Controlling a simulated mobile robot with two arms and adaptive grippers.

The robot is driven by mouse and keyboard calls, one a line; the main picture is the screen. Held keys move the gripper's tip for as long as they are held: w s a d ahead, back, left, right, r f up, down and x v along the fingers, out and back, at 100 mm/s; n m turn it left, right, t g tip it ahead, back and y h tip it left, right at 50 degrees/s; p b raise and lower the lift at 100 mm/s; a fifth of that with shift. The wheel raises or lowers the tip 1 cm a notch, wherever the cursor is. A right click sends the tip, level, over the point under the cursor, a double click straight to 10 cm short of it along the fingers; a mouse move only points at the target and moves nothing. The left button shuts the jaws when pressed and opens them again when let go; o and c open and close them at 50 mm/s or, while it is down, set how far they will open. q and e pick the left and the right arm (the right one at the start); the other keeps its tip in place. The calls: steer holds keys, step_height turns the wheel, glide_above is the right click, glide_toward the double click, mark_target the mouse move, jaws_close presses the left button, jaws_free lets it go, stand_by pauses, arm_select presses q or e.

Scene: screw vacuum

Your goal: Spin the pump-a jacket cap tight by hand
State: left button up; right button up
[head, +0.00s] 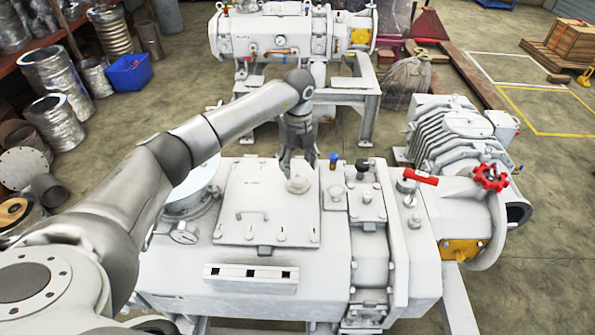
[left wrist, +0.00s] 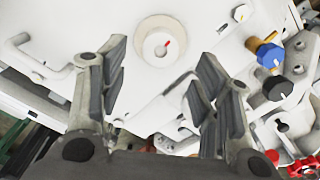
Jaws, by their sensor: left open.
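The pump-a jacket cap (head: 299,184) appears as a small round white cap on the flat cover plate (head: 262,203) of the near pump. My left gripper (head: 297,161) points down just above the cap. In the left wrist view its two fingers (left wrist: 162,62) are open and spread to either side, with the cap beyond and between their tips. The fingers look empty, and I cannot tell the exact gap to the cap. My right gripper is not in view.
A blue-topped brass fitting (head: 333,161) and a black knob (head: 362,165) stand close right of the gripper. A red lever (head: 420,177) and red handwheel (head: 490,177) are further right. A handle (head: 252,214) rises from the cover. Another pump (head: 290,35) stands behind.

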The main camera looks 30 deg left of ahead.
mark_target(297, 176)
arm_select(q)
steer(key=f, duration=0.3)
steer(key=shift+w+a+f+p, duration=0.1)
steer(key=shift+a+f+p, duration=0.1)
steer(key=shift+p, duration=0.1)
step_height(297, 176, down, 2)
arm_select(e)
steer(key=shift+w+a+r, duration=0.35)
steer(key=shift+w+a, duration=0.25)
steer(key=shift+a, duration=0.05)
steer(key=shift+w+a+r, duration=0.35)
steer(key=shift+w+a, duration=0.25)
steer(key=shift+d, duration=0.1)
arm_select(q)
steer(key=shift+c, duration=1)
steer(key=c, duration=0.8)
steer(key=shift+c, duration=0.2)
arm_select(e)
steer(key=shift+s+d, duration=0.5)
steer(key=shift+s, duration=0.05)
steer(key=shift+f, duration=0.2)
